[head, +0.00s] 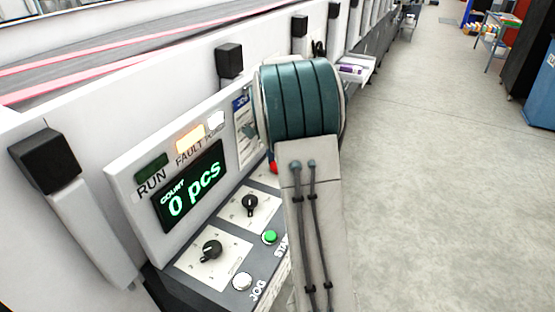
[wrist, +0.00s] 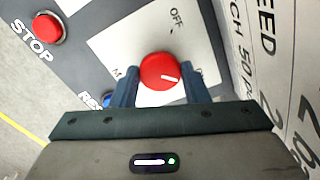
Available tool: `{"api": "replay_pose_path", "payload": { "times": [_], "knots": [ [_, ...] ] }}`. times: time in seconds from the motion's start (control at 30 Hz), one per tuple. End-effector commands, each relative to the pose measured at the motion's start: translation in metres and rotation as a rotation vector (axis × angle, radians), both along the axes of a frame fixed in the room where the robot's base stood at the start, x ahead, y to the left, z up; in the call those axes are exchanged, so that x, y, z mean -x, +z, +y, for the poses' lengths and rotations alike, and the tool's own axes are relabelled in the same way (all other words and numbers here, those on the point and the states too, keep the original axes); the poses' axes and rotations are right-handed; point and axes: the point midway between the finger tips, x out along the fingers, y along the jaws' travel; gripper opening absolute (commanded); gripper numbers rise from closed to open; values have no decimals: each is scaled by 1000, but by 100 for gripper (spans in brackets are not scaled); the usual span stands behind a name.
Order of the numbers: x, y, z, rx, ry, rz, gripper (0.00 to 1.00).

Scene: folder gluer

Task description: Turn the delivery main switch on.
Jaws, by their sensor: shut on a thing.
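The red rotary switch knob (wrist: 161,70) sits on a white plate (wrist: 122,42) in the wrist view. Its white pointer mark points right in that view. "OFF" is printed on the plate above and right of the knob. Another label at the left is mostly hidden by a finger. My gripper (wrist: 162,84) is shut on the red knob, one finger on each side. In the head view my arm hides the gripper and this switch.
A red STOP button (wrist: 47,27) and a partly hidden blue button (wrist: 108,99) are close by. In the head view the panel has a display (head: 191,187) reading 0 pcs, an amber FAULT lamp (head: 190,138), black knobs (head: 211,249) and a green button (head: 270,237). Open floor (head: 430,190) lies right.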

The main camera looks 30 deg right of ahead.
Motion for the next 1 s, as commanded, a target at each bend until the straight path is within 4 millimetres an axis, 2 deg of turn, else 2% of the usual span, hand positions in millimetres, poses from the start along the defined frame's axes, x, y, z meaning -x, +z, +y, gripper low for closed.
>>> {"api": "replay_pose_path", "payload": {
  "times": [0.57, 0.6, 0.67, 1.0],
  "knots": [
    [-1, 2, -1, 2, -31, -6, 19],
    [-1, 2, -1, 2, -31, -6, 50],
    [-1, 2, -1, 2, -31, -5, 63],
    [-1, 4, 0, 1, -29, -3, 63]
  ]
}}
